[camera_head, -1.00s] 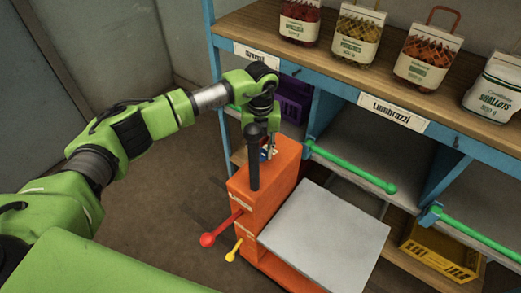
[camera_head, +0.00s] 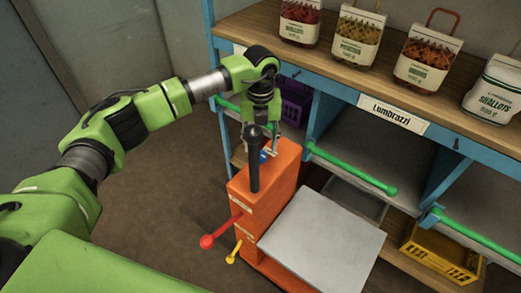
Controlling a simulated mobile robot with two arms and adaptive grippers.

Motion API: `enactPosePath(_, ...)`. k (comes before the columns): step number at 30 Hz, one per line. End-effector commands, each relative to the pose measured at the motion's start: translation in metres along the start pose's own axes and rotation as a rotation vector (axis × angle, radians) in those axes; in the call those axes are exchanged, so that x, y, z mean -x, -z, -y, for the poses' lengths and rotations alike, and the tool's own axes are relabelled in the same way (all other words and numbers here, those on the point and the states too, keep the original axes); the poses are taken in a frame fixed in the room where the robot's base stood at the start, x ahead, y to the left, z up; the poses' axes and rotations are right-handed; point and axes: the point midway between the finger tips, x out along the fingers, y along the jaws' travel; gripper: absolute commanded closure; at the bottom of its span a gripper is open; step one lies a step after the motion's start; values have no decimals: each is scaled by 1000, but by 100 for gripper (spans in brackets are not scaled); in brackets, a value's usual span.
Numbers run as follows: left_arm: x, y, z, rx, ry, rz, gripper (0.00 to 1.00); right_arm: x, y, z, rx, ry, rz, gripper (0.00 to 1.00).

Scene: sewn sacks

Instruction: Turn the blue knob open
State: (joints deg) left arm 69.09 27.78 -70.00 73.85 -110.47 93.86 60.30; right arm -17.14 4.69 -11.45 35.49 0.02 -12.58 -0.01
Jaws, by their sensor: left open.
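The blue knob (camera_head: 263,156) sits on top of the orange machine (camera_head: 268,183), behind a black upright post or handle (camera_head: 254,160). Only a small part of the knob shows. My left gripper (camera_head: 270,149) points down over the machine top, close to the knob, with its jaws open. The post and the gripper partly hide the knob, and I cannot tell whether the fingers touch it. My right gripper is not in view.
A red-knobbed lever (camera_head: 207,241) and a yellow-knobbed lever (camera_head: 231,258) stick out of the machine's front. A grey plate (camera_head: 325,240) lies to its right. Blue shelving (camera_head: 335,87) with sacks and green rails (camera_head: 350,168) stands behind. A yellow crate (camera_head: 440,253) sits low right.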

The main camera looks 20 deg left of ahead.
Motion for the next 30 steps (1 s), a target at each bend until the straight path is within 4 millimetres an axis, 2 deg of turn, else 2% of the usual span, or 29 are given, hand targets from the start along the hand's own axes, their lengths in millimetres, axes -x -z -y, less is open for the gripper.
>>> enactPosePath(1,13,-1,0,-1,1,4,55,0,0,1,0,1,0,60)
enactPosePath(6,47,-1,0,0,0,4,55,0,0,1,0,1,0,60)
enactPosePath(12,71,-1,0,1,0,2,55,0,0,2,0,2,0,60)
enactPosePath(17,77,0,0,1,-1,1,55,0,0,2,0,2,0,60)
enactPosePath(30,76,0,0,0,-1,1,55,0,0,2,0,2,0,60)
